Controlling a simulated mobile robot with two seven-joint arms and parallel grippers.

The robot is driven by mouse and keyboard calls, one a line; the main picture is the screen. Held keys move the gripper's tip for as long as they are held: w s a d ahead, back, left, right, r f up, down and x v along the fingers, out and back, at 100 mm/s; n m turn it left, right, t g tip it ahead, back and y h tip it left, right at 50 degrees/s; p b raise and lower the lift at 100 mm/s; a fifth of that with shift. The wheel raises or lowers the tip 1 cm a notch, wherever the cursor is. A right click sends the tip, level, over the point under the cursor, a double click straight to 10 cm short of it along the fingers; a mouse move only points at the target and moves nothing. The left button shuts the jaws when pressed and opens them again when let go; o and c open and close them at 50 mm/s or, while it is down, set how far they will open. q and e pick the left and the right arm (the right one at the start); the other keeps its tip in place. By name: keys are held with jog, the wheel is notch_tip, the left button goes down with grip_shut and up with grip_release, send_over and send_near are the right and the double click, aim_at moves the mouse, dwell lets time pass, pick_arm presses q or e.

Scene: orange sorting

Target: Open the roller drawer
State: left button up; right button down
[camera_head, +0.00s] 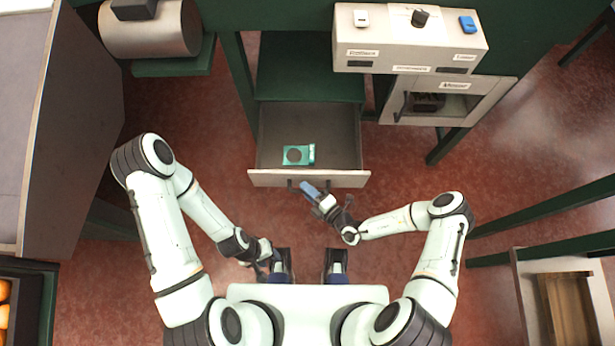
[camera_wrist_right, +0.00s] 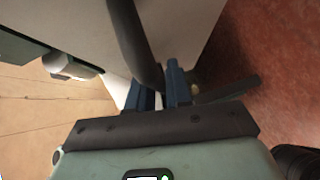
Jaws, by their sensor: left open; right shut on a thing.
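The roller drawer (camera_head: 350,179) is pulled out from under the dark green bench, with its grey inside showing. A green packet with a dark round mark (camera_head: 298,155) lies in it. My right gripper (camera_head: 308,188) is at the drawer's front panel, shut on the dark handle (camera_wrist_right: 128,38). In the right wrist view, the handle runs down between the blue fingers of this gripper (camera_wrist_right: 160,92), beside the pale drawer front (camera_wrist_right: 190,25). My left gripper (camera_head: 264,268) is open, low in the head view, near my base and away from the drawer.
A control box (camera_head: 410,50) with a dark knob and a blue switch stands on the bench. Below it is a pale unit with an opening (camera_head: 490,100). A metal roller (camera_head: 150,32) is at upper left. Red floor lies open around the drawer. Green legs stand at right.

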jog(key=c, duration=1.1)
grip_release()
jog(key=shift+c, duration=0.2)
jog(key=v, duration=1.3)
jog(key=shift+s+d, duration=0.15)
jog(key=shift+s, duration=0.05)
jog(key=shift+r, duration=0.1)
